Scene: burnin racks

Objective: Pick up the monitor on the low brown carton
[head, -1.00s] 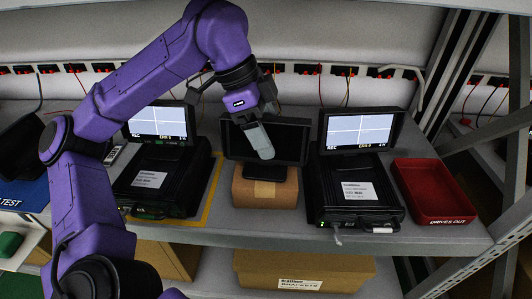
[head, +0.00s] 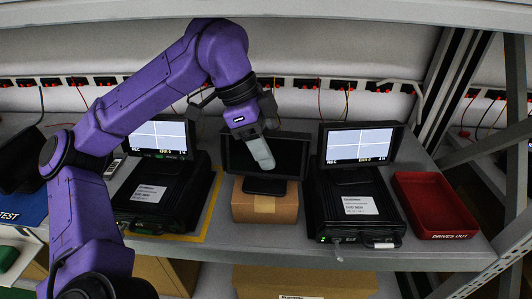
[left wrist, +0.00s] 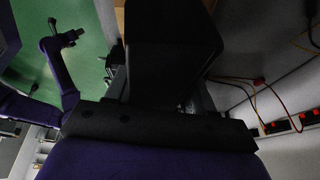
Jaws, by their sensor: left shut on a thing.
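The dark monitor (head: 293,155) has a blank black screen and a small black foot (head: 266,187). It stands upright over the low brown carton (head: 262,210); any gap between foot and carton cannot be made out. My left gripper (head: 260,150) comes down from above and is shut on the monitor, a grey finger lying over the screen's front. The left wrist view shows the dark monitor (left wrist: 172,45) between the gripper's fingers. My right gripper (left wrist: 70,38) shows small and dark at the upper left of that view; its jaws are unclear.
Black units with lit screens stand close on the left (head: 160,190) and right (head: 355,205) of the carton. A red tray (head: 433,205) sits at the shelf's right end, near a metal upright. Another carton (head: 305,280) is below. Cables hang along the back wall.

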